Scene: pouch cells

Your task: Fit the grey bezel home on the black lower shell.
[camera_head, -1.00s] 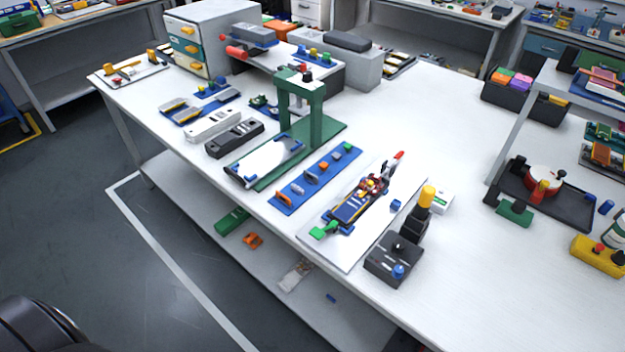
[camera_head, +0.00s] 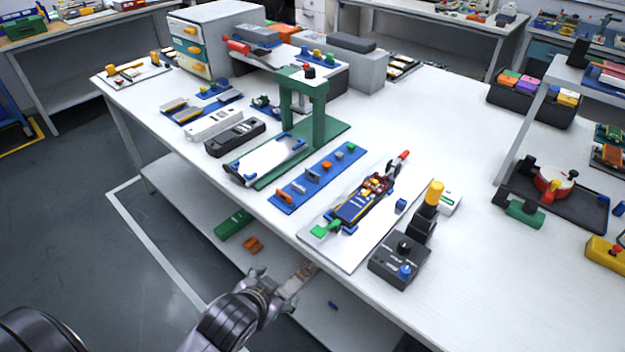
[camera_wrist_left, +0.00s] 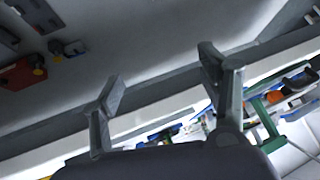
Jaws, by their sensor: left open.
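A long black shell-like part (camera_head: 235,138) lies on the white table, left of the green press. A pale grey part of similar length (camera_head: 213,124) lies right beside it, apart from it; I cannot tell for sure that these are the lower shell and the bezel. My left gripper (camera_head: 276,286) is in front of the table's near edge, away from both. In the left wrist view its two fingers (camera_wrist_left: 166,85) are spread with nothing between them. My right gripper is in neither view.
A green press (camera_head: 318,120) stands behind a white plate. A blue strip of small parts (camera_head: 318,178), a board with a blue-and-yellow device (camera_head: 365,200) and a black control box (camera_head: 398,262) line the near edge. Table space at right centre is clear.

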